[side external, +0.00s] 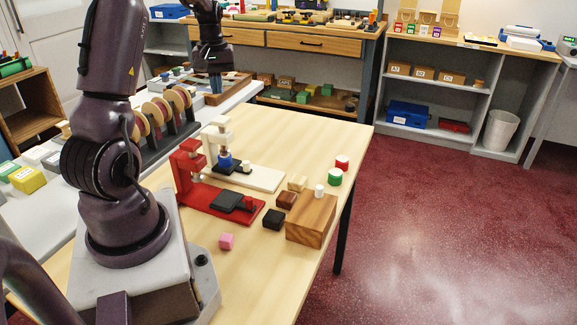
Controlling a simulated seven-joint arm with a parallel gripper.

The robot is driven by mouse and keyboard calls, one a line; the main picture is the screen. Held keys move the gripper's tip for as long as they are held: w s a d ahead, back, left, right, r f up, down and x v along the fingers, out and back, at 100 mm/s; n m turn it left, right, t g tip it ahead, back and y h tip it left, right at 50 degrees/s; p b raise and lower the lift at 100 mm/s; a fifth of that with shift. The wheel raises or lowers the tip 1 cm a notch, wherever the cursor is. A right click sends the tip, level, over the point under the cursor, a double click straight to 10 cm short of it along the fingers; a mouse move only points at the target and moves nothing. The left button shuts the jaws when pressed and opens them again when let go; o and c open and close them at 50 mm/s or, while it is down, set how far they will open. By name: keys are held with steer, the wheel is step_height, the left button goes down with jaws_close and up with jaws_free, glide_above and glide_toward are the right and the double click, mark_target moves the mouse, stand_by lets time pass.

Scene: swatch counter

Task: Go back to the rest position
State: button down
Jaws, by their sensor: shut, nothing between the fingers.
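My gripper (214,82) is at the upper middle of the side external view, pointing down. It is shut and empty. It appears above the far end of the table, near a tray of small items (228,90); how high it is above that tray I cannot tell. My arm stands at the left front and its upper part leaves the top of the picture.
On the wooden table (300,140) stand a red press (190,170) and a white press (262,178). A spool rack (165,145) stands left.

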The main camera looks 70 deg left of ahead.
steer(key=s+d+r+m+t, duration=0.1)
steer(key=d+m, duration=0.4)
steer(key=d, duration=0.7)
steer(key=d+r+m+t, duration=0.2)
steer(key=d+r+m, duration=0.3)
steer(key=d, duration=0.6)
steer(key=s+d+r+m+t, duration=0.1)
steer(key=d+r+m, duration=0.4)
steer(key=d, duration=0.7)
steer(key=shift+s+d+r+t, duration=0.25)
steer(key=shift+s+d+t, duration=0.1)
steer(key=shift+t, duration=0.45)
